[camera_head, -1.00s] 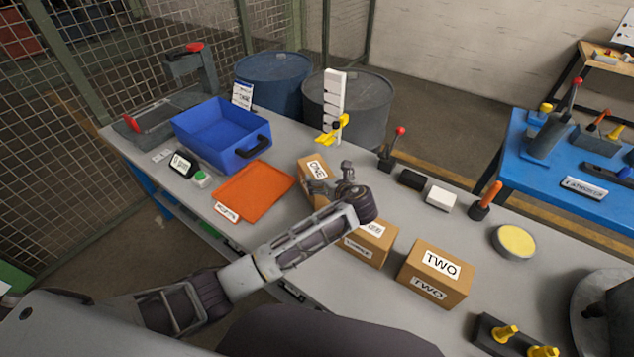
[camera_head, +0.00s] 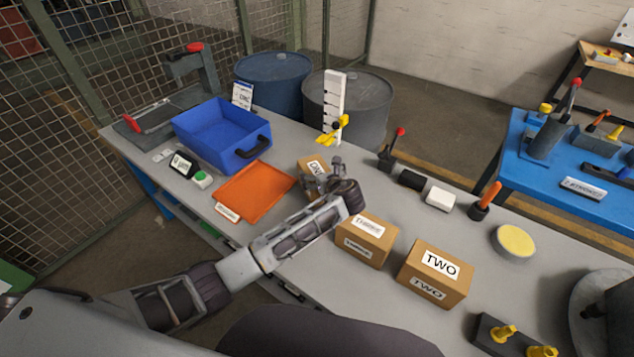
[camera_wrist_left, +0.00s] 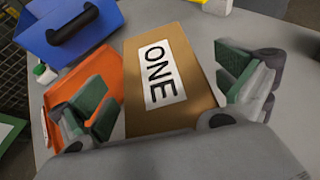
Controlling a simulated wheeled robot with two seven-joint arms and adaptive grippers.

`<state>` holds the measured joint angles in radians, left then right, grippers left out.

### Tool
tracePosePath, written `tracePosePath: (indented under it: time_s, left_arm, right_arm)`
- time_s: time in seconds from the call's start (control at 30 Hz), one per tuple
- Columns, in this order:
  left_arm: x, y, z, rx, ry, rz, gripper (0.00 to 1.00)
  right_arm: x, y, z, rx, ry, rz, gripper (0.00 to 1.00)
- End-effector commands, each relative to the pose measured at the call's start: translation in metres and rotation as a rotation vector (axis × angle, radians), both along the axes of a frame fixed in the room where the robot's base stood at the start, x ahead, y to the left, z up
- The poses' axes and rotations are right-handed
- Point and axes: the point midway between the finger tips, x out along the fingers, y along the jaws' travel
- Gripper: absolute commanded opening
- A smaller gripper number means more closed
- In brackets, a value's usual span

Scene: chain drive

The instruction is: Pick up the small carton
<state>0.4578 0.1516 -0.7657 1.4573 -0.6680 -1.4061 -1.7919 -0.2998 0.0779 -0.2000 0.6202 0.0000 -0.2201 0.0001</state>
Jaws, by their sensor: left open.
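A small brown carton (camera_head: 311,165) with a white label reading ONE stands on the grey table, right of the orange tray. It fills the middle of the left wrist view (camera_wrist_left: 195,60). My left gripper (camera_head: 322,178) is open at this carton and partly hides it in the head view. In the left wrist view, its green-padded fingers (camera_wrist_left: 165,92) are spread on either side of the carton, with a gap visible on the right. I cannot tell whether the left finger touches it. My right gripper is not in view.
Two other cartons, one with a hard-to-read label (camera_head: 367,240) and one labelled TWO (camera_head: 434,273), stand nearer. An orange tray (camera_head: 253,191) and a blue bin (camera_head: 221,135) are left. A yellow-clamped white post (camera_head: 334,105) stands behind.

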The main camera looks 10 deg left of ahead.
Motion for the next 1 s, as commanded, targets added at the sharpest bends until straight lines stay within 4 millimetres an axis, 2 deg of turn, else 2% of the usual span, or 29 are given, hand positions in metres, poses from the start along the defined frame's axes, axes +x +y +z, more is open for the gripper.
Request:
tracePosePath:
  time_s: [0.6, 1.0]
  left_arm:
    - [0.0046, 0.0030, -0.0028, -0.001, -0.001, 0.000, 0.99]
    - [0.0044, 0.0034, -0.0035, 0.001, 0.001, 0.000, 0.47]
  right_arm:
    - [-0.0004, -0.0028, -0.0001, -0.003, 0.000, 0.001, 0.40]
    - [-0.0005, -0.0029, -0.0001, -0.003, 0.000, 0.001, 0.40]
